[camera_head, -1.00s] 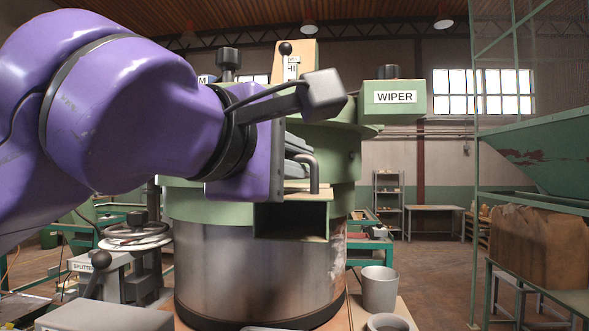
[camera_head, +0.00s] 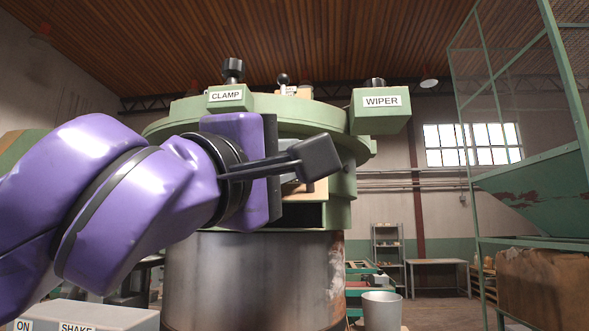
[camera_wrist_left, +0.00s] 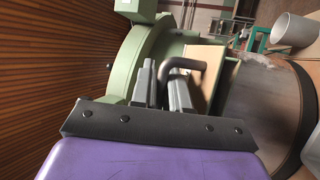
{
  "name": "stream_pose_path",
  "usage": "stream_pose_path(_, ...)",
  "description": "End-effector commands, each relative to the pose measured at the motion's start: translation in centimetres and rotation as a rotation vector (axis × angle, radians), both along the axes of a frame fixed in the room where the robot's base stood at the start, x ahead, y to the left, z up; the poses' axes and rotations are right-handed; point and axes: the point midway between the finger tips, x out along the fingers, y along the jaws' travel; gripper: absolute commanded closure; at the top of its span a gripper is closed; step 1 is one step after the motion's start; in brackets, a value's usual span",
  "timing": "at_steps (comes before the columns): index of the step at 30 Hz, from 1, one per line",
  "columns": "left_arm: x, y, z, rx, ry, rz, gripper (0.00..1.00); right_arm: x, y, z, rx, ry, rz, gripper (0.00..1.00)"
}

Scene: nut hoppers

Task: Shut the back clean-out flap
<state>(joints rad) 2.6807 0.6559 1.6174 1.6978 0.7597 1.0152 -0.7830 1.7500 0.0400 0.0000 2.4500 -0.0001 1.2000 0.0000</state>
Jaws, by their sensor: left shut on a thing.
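The clean-out flap is a tan plate (camera_head: 310,191) on the green upper body of the drum machine. It stands raised above a dark rectangular opening (camera_head: 300,215), which is still partly uncovered. In the left wrist view the tan flap (camera_wrist_left: 204,62) lies just beyond my fingers. Its bent dark handle (camera_wrist_left: 184,64) sits at the fingertips. My left gripper (camera_wrist_left: 162,88) is shut on this handle. In the head view its fingers are mostly hidden behind my wrist and its camera block. My right gripper is out of view.
Boxes marked CLAMP (camera_head: 230,97) and WIPER (camera_head: 381,109) jut out from the machine top. A grey cup (camera_head: 381,310) stands at the lower right of the steel drum (camera_head: 255,280). A green mesh frame with a hopper (camera_head: 535,190) stands at right.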

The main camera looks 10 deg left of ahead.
Motion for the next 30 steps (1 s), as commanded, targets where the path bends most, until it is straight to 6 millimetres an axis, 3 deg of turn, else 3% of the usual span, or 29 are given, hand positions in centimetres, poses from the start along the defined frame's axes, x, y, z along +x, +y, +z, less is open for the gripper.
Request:
stream_pose_path(11,0.2,0.1,0.0,-0.001,-0.001,0.002,1.00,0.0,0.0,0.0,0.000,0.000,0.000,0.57)
stream_pose_path(12,0.2,0.1,0.0,-0.001,-0.001,0.002,0.79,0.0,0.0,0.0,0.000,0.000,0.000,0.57)
stream_pose_path(26,0.0,0.1,0.0,-0.001,-0.004,0.001,0.79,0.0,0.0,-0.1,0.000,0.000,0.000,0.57)
stream_pose_path(30,-1.4,0.7,-0.8,-0.001,-0.006,0.001,0.79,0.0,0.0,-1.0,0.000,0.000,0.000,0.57)
